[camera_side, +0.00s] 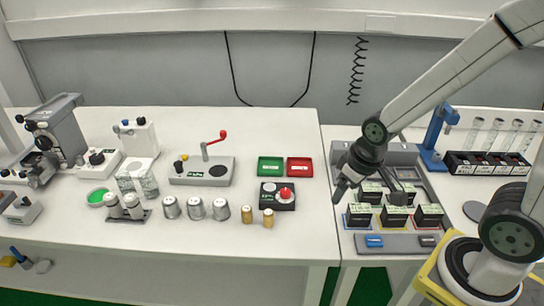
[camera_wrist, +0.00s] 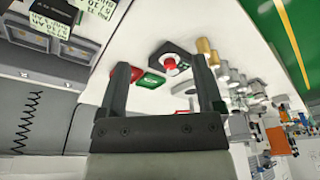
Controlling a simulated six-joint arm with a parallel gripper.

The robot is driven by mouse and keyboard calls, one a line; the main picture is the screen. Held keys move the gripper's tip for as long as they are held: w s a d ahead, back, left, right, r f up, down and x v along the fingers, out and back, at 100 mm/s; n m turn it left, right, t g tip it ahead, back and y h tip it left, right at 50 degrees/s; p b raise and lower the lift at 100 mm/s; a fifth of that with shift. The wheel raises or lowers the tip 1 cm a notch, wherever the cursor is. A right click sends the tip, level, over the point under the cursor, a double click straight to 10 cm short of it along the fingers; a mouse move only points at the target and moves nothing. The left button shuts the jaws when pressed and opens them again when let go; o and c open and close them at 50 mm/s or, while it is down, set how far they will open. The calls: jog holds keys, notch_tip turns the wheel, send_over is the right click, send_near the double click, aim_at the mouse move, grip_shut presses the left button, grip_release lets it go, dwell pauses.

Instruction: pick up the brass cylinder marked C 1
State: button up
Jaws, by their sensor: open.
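Two small brass cylinders stand upright on the white bench in the side view, a left one (camera_side: 247,214) and a right one (camera_side: 268,218). They also show near the upper right in the wrist view, as one brass cylinder (camera_wrist: 203,46) and another (camera_wrist: 213,60). The mark C 1 is too small to read on either one. My gripper (camera_side: 370,192) is open and empty, above the rack of dark boxes, well to the right of both cylinders. In the wrist view my gripper (camera_wrist: 160,72) has its fingers wide apart, and both cylinders lie beyond the right finger.
A dark box with a red button (camera_side: 279,195) stands close beside the cylinders. Silver cylinders (camera_side: 196,208) stand to their left. A green tray (camera_side: 270,167) and a red tray (camera_side: 300,168) lie behind. The bench front is clear.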

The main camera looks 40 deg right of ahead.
jog(key=s+a+f+m+g+y, duration=0.25)
jog(key=a+f+m+y, duration=0.6)
jog(key=m, duration=0.55)
jog(key=m+t, duration=1)
jog(key=m, duration=0.4)
send_near(269, 216)
jog(key=shift+w+a+f, duration=0.35)
jog(key=shift+a+f, duration=0.15)
jog(key=shift+f, duration=0.05)
jog(key=shift+w+a+f, duration=0.4)
jog(key=shift+a+f, duration=0.15)
jog(key=shift+f, duration=0.05)
jog(key=shift+w+d+f+m+t+h, duration=0.2)
jog(key=shift+d+m+t+h, duration=0.05)
jog(key=shift+d+m+t, duration=0.2)
jog(key=shift+x, duration=3.9)
jog(key=shift+w+d, duration=0.1)
jog(key=shift+d, duration=0.1)
